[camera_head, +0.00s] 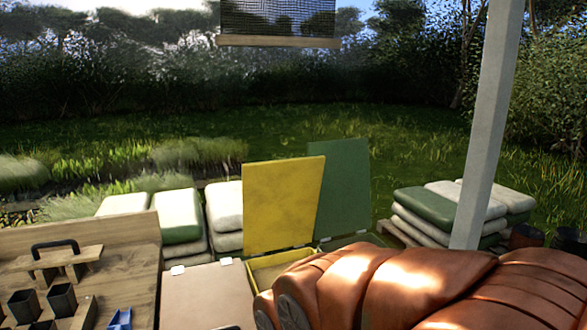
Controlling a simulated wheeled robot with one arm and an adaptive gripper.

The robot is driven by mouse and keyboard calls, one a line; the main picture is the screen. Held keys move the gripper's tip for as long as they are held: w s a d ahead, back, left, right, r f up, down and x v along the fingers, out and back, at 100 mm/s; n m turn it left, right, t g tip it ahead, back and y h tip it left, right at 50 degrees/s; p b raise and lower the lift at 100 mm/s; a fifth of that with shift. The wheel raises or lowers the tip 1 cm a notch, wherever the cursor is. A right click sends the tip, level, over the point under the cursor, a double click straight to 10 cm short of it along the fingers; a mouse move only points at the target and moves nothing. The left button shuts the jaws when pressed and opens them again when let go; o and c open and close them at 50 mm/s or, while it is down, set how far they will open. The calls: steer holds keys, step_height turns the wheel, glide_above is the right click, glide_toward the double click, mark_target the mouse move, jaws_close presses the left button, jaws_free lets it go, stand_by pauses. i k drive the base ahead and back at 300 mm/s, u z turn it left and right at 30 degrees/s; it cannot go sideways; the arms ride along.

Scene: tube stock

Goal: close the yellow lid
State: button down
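The yellow lid (284,206) stands upright, raised at the back of a shallow box (272,272) in the middle of the view. The box's interior shows in part below the lid; its front right is hidden behind a large orange-brown ribbed form. My gripper is not in view, so its state does not show.
A green lid (344,190) also stands upright just behind and right of the yellow one. Left of the box is a closed pale lid (207,296) with white hinges. A wooden bench (92,262) with dark pots stands at left. A pale post (487,125) rises at right.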

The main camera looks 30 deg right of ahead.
mark_target(280, 198)
steer(key=k, duration=0.2)
steer(key=z, duration=1.2)
steer(key=i, duration=0.95)
steer(key=u, duration=2.1)
